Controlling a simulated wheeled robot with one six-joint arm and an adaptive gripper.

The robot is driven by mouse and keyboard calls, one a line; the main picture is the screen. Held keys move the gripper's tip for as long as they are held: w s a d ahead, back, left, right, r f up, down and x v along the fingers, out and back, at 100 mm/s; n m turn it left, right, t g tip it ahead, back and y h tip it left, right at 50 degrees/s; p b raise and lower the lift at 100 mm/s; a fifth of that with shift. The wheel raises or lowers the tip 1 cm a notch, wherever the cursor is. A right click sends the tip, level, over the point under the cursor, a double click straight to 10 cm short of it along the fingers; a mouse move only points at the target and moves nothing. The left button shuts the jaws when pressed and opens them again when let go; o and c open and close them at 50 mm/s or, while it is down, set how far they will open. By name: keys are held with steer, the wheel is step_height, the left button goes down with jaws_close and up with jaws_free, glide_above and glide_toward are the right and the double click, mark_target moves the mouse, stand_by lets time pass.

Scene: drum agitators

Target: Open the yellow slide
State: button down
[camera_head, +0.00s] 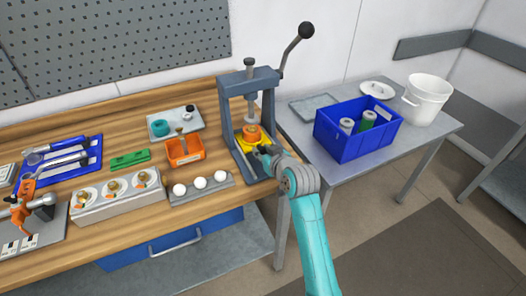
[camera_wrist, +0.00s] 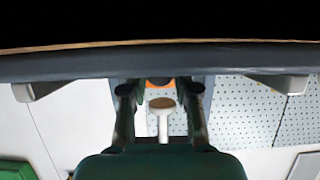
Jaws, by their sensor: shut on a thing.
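The yellow slide (camera_head: 241,149) sits low in the frame of the grey-blue lever press (camera_head: 226,113), with an orange round part (camera_head: 251,132) on it under the ram. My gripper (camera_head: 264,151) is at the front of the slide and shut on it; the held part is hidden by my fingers. In the wrist view, my gripper (camera_wrist: 158,92) shows two dark fingers with a gap between them. A bit of orange (camera_wrist: 159,82) shows between the fingertips. The grey press body (camera_wrist: 70,65) crosses that view.
The press lever with its black knob (camera_head: 306,30) rises to the right. A rack with white balls (camera_head: 201,183) and an orange bin (camera_head: 184,150) stand left on the wooden bench. A blue crate (camera_head: 355,143) and a white bucket (camera_head: 428,98) stand on the grey table at right.

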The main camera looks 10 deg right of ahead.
steer(key=s+d, duration=0.1)
steer(key=s, duration=0.2)
steer(key=s+d, duration=0.1)
steer(key=s, duration=0.2)
steer(key=s+d, duration=0.1)
steer(key=s, duration=0.2)
steer(key=shift+s, duration=0.25)
steer(key=shift+f, duration=0.1)
steer(key=c, duration=0.9)
jaws_free()
steer(key=shift+d, duration=0.1)
steer(key=v, duration=1.2)
